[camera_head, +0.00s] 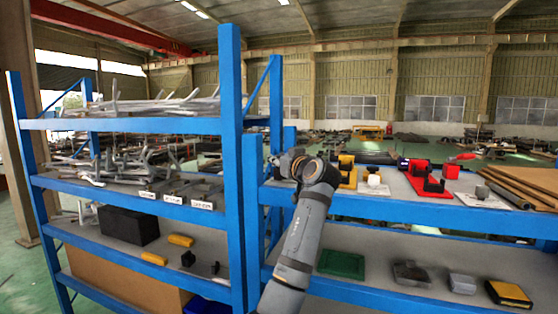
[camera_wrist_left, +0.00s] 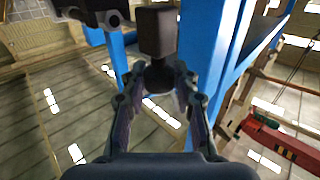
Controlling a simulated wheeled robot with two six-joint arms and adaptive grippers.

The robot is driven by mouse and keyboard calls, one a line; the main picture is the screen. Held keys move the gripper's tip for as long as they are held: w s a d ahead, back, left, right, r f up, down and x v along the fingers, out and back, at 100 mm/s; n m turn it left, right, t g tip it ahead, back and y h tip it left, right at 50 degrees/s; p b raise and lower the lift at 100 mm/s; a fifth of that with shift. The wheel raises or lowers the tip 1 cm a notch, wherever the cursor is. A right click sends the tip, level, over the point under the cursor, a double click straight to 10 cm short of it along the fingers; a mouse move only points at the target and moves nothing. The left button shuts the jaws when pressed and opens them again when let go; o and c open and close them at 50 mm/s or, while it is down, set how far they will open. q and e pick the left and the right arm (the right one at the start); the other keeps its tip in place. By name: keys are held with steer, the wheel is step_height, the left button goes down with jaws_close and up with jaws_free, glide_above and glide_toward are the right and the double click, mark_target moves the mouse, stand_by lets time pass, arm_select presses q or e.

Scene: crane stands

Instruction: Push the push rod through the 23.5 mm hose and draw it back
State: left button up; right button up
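My left gripper (camera_head: 284,163) is at the end of the grey arm, beside the blue upright of the rack. In the left wrist view its fingers (camera_wrist_left: 160,78) close in on both sides of a dark piece (camera_wrist_left: 157,32) with a square block on top and a rounded lower end. I cannot tell whether this piece is the push rod. Three grey items with white labels (camera_head: 173,199) lie on the left rack's middle shelf; the labels are too small to read, and I cannot tell if one is the 23.5 mm hose. My right gripper is out of view.
The blue upright (camera_head: 232,150) stands close to my left gripper. The right rack's upper shelf holds a yellow stand (camera_head: 346,172) and a red stand (camera_head: 428,182). A black box (camera_head: 127,226) stands on the left rack.

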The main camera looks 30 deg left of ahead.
arm_select(q)
steer(key=o, duration=0.4)
steer(key=shift+s+r, duration=0.1)
steer(key=shift+s, duration=0.1)
steer(key=shift+c, duration=0.2)
steer(key=shift+w, duration=0.1)
steer(key=shift+d, duration=0.25)
steer(key=v, duration=1.1)
steer(key=shift+s, duration=0.3)
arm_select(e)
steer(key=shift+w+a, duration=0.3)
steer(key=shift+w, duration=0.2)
arm_select(q)
steer(key=shift+d, duration=0.15)
